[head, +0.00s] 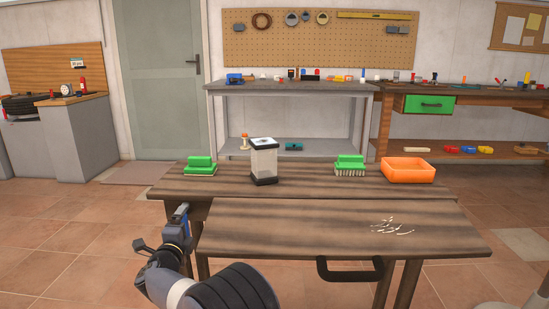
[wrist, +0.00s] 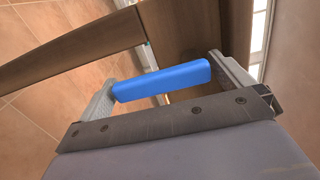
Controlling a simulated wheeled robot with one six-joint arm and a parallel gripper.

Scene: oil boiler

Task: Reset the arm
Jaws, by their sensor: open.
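My gripper (head: 181,215) is at the left front of the wooden table (head: 315,190), beside the left edge of its lower front board (head: 300,232). The arm comes in from the bottom of the head view. In the wrist view the two fingers of my gripper (wrist: 162,70) are wide apart. A blue bar (wrist: 165,80) spans the space between them; I cannot tell whether it is gripped. A bit of blue also shows at my gripper in the head view.
Two green brushes (head: 201,167) (head: 349,166), a clear container with dark lid and base (head: 264,163) and an orange tray (head: 407,178) stand along the table's back. White bits (head: 391,226) lie on the front board, above a black handle (head: 349,276). Floor is clear on the left.

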